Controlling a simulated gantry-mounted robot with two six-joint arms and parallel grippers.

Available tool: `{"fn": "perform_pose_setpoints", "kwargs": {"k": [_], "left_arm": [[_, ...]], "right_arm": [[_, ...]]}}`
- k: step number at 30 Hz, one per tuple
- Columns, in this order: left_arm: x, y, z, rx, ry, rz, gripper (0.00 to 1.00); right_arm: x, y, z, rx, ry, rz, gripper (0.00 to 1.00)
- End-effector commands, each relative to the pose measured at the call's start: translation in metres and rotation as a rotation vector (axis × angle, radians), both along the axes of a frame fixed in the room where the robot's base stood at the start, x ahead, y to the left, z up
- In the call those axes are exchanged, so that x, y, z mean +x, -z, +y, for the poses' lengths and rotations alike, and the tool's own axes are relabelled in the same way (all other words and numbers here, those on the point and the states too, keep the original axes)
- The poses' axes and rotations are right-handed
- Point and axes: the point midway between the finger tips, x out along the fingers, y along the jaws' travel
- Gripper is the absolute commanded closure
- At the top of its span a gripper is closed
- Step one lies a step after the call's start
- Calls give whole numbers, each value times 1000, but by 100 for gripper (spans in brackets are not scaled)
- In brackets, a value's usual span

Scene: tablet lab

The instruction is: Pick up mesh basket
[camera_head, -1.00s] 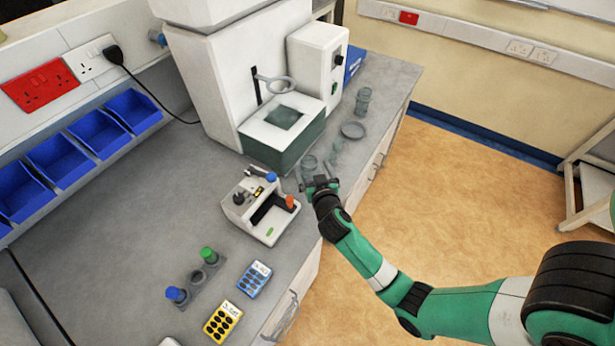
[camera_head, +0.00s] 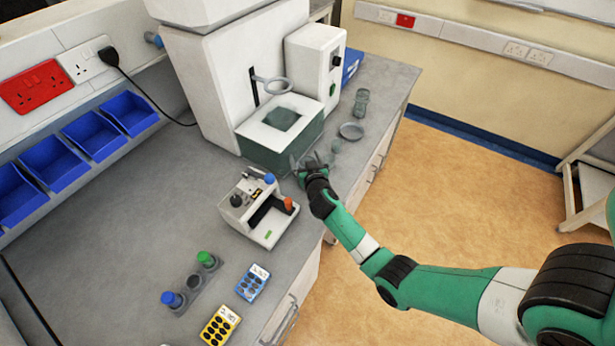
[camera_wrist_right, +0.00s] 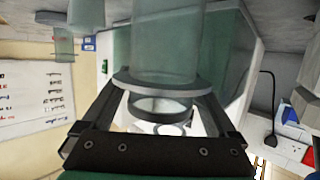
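My right gripper (camera_head: 306,164) is at the bench near the front of the white machine, low among small translucent items. In the right wrist view its two fingers (camera_wrist_right: 160,95) are spread on either side of a translucent greenish cylinder with a grey rim (camera_wrist_right: 165,50), which seems to be the mesh basket. That view looks upside down, with the bench towards the top. I cannot tell whether the fingers touch the cylinder. In the head view the cylinder is mostly hidden by my gripper. My left gripper is in neither view.
The machine's green-sided base (camera_head: 290,145) is close behind my right gripper. A shallow dish (camera_head: 352,130), a small round item (camera_head: 337,146) and a glass-like container (camera_head: 361,102) are to the right. A small white device (camera_head: 258,210) stands to the front left.

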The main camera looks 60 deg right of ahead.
Motion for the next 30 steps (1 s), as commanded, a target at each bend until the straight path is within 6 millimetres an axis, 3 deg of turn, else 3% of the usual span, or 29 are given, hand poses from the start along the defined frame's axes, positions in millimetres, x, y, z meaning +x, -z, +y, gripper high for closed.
{"fn": "perform_pose_setpoints", "kwargs": {"k": [2, 15, 30], "left_arm": [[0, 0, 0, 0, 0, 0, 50], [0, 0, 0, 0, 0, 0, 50], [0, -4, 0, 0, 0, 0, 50]], "right_arm": [[0, 0, 0, 0, 0, 0, 23], [0, 0, 0, 0, 0, 0, 100], [0, -8, 0, -1, 0, -1, 100]]}}
